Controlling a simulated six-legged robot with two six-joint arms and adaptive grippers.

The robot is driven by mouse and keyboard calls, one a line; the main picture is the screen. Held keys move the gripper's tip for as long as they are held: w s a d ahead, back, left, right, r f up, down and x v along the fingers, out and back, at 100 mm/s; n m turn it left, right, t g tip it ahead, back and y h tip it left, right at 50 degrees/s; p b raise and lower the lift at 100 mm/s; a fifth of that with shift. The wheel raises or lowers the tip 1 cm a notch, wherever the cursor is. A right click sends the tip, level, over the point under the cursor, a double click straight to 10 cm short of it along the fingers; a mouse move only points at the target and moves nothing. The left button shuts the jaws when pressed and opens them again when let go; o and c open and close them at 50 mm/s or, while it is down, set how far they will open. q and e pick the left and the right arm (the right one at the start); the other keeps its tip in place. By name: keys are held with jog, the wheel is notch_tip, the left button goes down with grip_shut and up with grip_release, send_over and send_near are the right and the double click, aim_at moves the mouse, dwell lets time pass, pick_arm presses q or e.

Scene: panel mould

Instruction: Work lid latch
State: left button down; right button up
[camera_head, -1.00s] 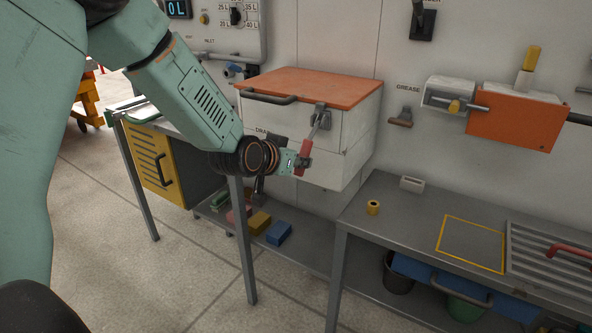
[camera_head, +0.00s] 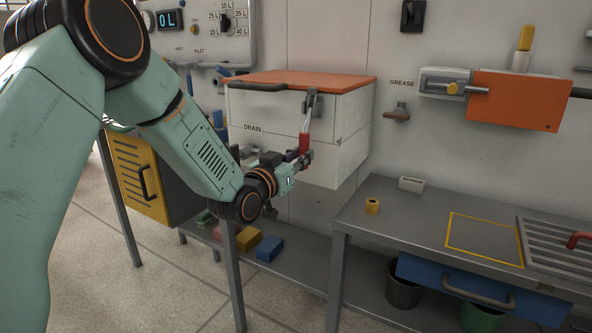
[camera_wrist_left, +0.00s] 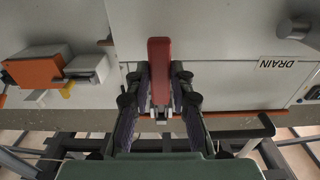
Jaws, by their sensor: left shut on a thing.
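The lid latch (camera_head: 312,104) is a grey metal catch with a lever on the front of a white box (camera_head: 341,161), just below its orange lid (camera_head: 318,80). The lid lies flat on the box. The lever hangs down and slightly left, ending in a red handle (camera_head: 304,143). My left gripper (camera_head: 306,157) is shut on the red handle's lower part. In the left wrist view, the handle (camera_wrist_left: 160,72) stands between the two dark fingers (camera_wrist_left: 160,95). The fingers hide part of the handle's sides. My right gripper is out of view.
A dark bar handle (camera_head: 258,87) runs along the lid's front edge. An orange unit (camera_head: 514,100) is on the wall. A yellow cabinet (camera_head: 137,174) stands behind my left arm.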

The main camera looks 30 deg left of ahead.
pick_arm(q)
jog(key=shift+w+t+b, duration=0.35)
jog(key=shift+t+b, duration=0.05)
jog(key=shift+b, duration=0.3)
jog(key=c, duration=1.2)
grip_release()
jog(key=shift+f, duration=0.15)
jog(key=shift+o, duration=0.2)
jog(key=s+f, duration=0.1)
jog(key=s, duration=1.1)
jog(key=shift+a, duration=0.45)
jog(key=shift+f, duration=0.15)
